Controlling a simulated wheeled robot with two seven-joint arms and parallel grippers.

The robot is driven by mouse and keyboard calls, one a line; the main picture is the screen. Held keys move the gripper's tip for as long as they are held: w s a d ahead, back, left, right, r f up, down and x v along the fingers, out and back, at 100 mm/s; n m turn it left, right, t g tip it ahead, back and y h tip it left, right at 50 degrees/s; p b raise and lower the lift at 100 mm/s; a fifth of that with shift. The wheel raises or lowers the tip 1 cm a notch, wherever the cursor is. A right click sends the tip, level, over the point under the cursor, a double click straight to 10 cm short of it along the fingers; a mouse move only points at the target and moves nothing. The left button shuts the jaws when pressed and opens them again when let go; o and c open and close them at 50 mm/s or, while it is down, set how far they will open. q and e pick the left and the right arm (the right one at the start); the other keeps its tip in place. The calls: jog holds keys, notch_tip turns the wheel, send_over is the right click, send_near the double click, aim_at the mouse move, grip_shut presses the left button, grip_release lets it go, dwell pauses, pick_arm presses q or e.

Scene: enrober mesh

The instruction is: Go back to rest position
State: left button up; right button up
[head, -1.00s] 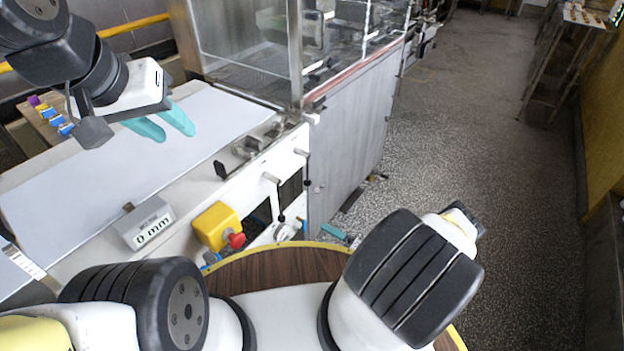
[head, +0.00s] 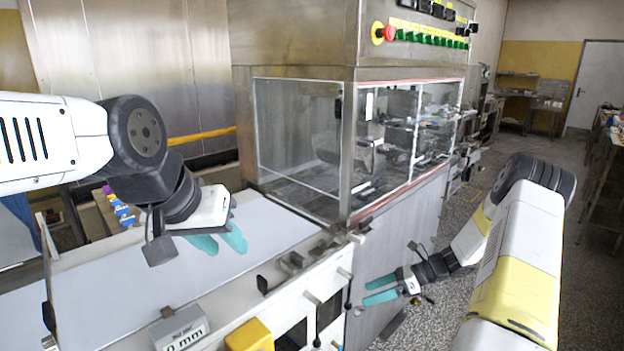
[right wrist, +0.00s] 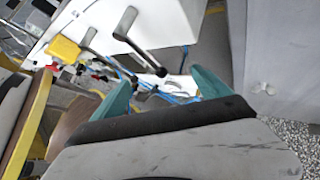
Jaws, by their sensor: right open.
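My left gripper (head: 222,241) hangs over the pale conveyor belt (head: 130,298) in the head view. Its teal fingers are a little apart and nothing shows between them. My right gripper (head: 380,290) is out in front of the grey side panel of the machine, its teal fingers pointing left. It is open and empty. In the right wrist view its two fingers (right wrist: 160,92) stand wide apart, with levers and blue tubing on the machine side behind them.
The enrober cabinet (head: 300,35) with clear panels stands behind the belt. A red button (head: 389,33) sits on its top panel. A yellow box (head: 249,336) and a display unit (head: 181,329) are on the belt's near side. Speckled floor (head: 470,222) is open at the right.

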jog(key=s+a+r+n+h, duration=0.1)
jog(key=s+r+n+h, duration=0.2)
jog(key=r, duration=0.5)
jog(key=s+a+r+n+h, duration=0.1)
jog(key=s+r+n, duration=0.2)
jog(key=r+n, duration=0.35)
jog(key=s+a+r+n+h, duration=0.2)
jog(key=s+r+n, duration=0.15)
jog(key=r, duration=0.45)
jog(key=s+r+n+t+h, duration=0.4)
jog(key=s+r+n, duration=0.7)
jog(key=s, duration=0.3)
jog(key=shift+s+d+r+t, duration=0.25)
jog(key=shift+s+t, duration=0.15)
jog(key=shift+t, duration=0.3)
